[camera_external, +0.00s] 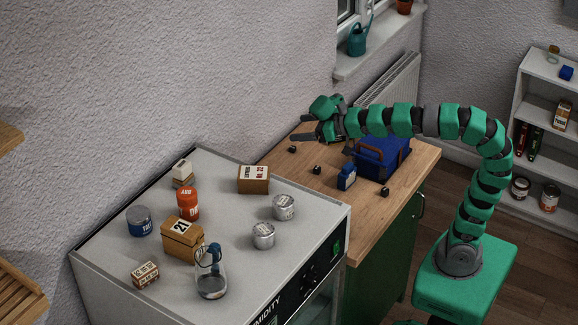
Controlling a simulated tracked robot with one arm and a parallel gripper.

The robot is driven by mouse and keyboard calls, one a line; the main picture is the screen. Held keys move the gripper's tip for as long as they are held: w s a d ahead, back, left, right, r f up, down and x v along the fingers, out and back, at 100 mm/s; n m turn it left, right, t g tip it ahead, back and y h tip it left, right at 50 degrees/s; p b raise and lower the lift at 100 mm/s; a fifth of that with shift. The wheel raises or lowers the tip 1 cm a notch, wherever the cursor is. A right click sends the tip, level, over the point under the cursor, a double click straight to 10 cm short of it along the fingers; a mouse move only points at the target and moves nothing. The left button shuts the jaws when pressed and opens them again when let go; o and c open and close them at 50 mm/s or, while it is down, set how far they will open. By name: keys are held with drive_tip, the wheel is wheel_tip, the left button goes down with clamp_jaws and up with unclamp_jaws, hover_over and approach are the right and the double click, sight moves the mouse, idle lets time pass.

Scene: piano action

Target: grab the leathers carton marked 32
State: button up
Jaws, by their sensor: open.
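A brown carton with a cream label (253,180) stands at the back right of the grey cabinet top. Its label has red and dark print that seems to end in a 2, but is too small to read surely. A tan box marked 21 or similar (181,241) stands further forward and left. My gripper (302,127) is open and empty. It is above the far end of the wooden worktop, to the right of and beyond the brown carton, and its fingers point left.
The cabinet top (222,290) also holds an orange tin (188,204), a blue tin (140,222), two silver tins (284,207), a glass jar (211,284) and small boxes (145,275). A blue toolbox (384,158) and blue bottle (347,177) stand on the worktop (330,220).

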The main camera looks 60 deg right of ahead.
sight(252, 172)
drive_tip(key=s+a+n+g+y+p, duration=0.1)
drive_tip(key=s+a+n+p, duration=0.15)
drive_tip(key=a+p, duration=0.45)
drive_tip(key=s+a+n+g+y+p, duration=0.1)
drive_tip(key=s+a+y+p, duration=0.1)
drive_tip(key=s+a+p, duration=0.35)
drive_tip(key=shift+m, duration=0.25)
drive_tip(key=shift+a+r+p+x, duration=0.1)
drive_tip(key=shift+p+x, duration=0.4)
drive_tip(key=shift+x, duration=1.35)
drive_tip(key=shift+a+r+p+x, duration=0.15)
drive_tip(key=shift+p+x, duration=0.3)
drive_tip(key=shift+x, duration=1.4)
drive_tip(key=shift+a+r+p+x, duration=0.1)
drive_tip(key=shift+p+x, duration=0.4)
drive_tip(key=shift+x, duration=1.35)
drive_tip(key=shift+p+x, duration=0.3)
drive_tip(key=shift+x, duration=0.5)
drive_tip(key=shift+p+x, duration=0.4)
drive_tip(key=shift+x, duration=1.3)
drive_tip(key=shift+d+f, duration=0.1)
drive_tip(key=shift+f, duration=0.05)
drive_tip(key=c, duration=1.1)
